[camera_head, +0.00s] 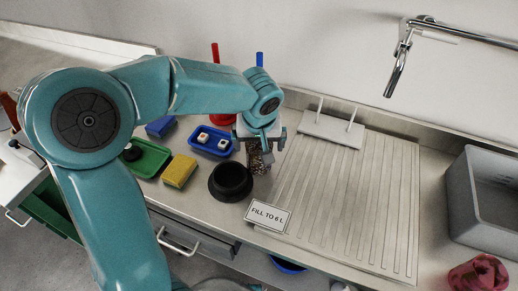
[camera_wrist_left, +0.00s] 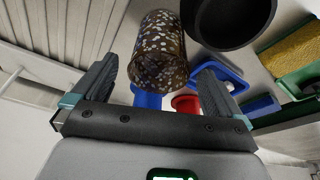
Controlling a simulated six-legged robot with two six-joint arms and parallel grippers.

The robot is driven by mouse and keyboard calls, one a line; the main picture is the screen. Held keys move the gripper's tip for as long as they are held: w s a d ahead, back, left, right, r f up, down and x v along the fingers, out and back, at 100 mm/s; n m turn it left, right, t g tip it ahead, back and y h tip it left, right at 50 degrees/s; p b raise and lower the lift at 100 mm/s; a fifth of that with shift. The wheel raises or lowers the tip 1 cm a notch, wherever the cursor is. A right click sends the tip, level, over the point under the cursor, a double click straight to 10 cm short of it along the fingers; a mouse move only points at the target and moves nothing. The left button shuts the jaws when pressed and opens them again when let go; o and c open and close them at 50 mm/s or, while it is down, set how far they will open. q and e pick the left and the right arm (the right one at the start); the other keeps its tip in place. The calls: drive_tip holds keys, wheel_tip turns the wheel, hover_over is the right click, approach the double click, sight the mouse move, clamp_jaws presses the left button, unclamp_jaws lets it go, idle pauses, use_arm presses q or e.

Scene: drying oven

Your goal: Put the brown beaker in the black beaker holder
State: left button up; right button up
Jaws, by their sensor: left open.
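The brown speckled beaker (camera_head: 257,160) stands on the counter, just right of and behind the black beaker holder (camera_head: 231,182), partly hidden by my gripper in the head view. The holder is a round black ring and looks empty. My left gripper (camera_head: 262,140) is open at the beaker. In the left wrist view the open fingers (camera_wrist_left: 155,78) lie on both sides of the beaker (camera_wrist_left: 158,48), with gaps between them and it. The black holder (camera_wrist_left: 230,22) shows there at the top, to the right of the beaker. My right gripper is not in view.
Left of the holder are a yellow sponge (camera_head: 179,171), a green tray (camera_head: 149,158) and a blue tray (camera_head: 210,139) with small white items. A ribbed drying board (camera_head: 345,190) lies to the right. A "FILL TO 6 L" sign (camera_head: 268,217) stands in front. A grey bin (camera_head: 490,195) is far right.

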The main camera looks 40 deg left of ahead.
use_arm(q)
drive_tip(key=r, duration=0.2)
drive_tip(key=s+r+n, duration=0.1)
drive_tip(key=r, duration=0.1)
drive_tip(key=d+r+n, duration=0.1)
drive_tip(key=r, duration=0.1)
drive_tip(key=shift+s+r+g, duration=0.15)
drive_tip(key=shift+s+g, duration=0.15)
drive_tip(key=shift+s, duration=0.1)
wheel_tip(320, 180, up, 6)
drive_tip(key=w+n+g+h+p, duration=0.1)
drive_tip(key=n+p, duration=0.4)
drive_tip(key=n+g+h+p, duration=0.1)
drive_tip(key=n+p, duration=0.1)
hover_over(259, 147)
drive_tip(key=s+d, duration=0.2)
drive_tip(key=s, duration=0.1)
wheel_tip(259, 147, down, 10)
drive_tip(key=f, duration=0.3)
drive_tip(key=f+p, duration=0.1)
drive_tip(key=f, duration=0.1)
drive_tip(key=shift+w+f, duration=0.3)
drive_tip(key=shift+r, duration=0.1)
drive_tip(key=c, duration=1.2)
drive_tip(key=shift+r, duration=0.1)
